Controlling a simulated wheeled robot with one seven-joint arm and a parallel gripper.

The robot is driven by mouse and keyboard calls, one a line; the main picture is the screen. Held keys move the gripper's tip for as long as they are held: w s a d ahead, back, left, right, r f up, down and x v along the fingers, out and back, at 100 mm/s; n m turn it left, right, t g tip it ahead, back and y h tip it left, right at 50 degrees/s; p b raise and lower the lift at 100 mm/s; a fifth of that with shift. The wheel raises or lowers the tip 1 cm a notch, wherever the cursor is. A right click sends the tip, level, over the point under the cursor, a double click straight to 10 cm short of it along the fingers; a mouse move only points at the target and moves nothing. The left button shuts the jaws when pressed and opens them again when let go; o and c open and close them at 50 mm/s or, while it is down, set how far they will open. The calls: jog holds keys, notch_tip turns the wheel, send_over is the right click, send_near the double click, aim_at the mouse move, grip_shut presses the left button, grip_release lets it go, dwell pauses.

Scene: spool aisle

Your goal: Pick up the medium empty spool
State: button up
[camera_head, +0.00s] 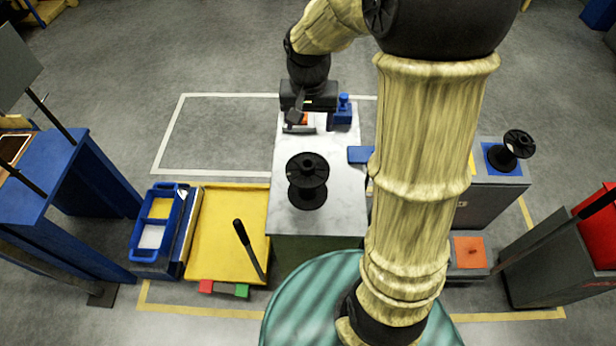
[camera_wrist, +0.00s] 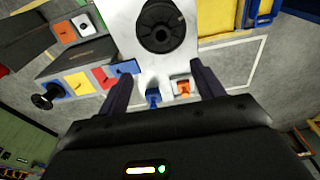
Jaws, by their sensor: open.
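A black empty spool (camera_head: 307,180) stands upright on the light worktop (camera_head: 342,190). In the wrist view the same spool (camera_wrist: 161,26) is seen from above, beyond the fingertips. I cannot tell by size which spool is the medium one. My gripper (camera_head: 297,112) is over the far end of the worktop, apart from the upright spool. Its two fingers (camera_wrist: 163,80) are spread with nothing held between them.
A small blue object (camera_head: 343,108) and an orange-and-white item (camera_head: 300,121) sit at the worktop's far end, near my gripper. Open floor lies beyond.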

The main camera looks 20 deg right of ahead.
jog(key=p, duration=0.1)
send_over(307, 162)
jog(key=s, duration=0.2)
notch_tip(307, 162, down, 12)
jog(key=shift+s+a, duration=0.2)
jog(key=shift+a, duration=0.1)
jog(key=shift+f, duration=0.1)
jog(key=shift+w+d+f+p, duration=0.15)
jog(key=shift+f+p, duration=0.15)
jog(key=shift+f, duration=0.55)
jog(key=shift+w+a+f+p, duration=0.1)
jog(key=shift+f+p, duration=0.15)
jog(key=shift+f, duration=0.55)
jog(key=shift+w+d+f+p, duration=0.15)
jog(key=shift+f+p, duration=0.15)
jog(key=shift+f, duration=0.55)
grip_shut()
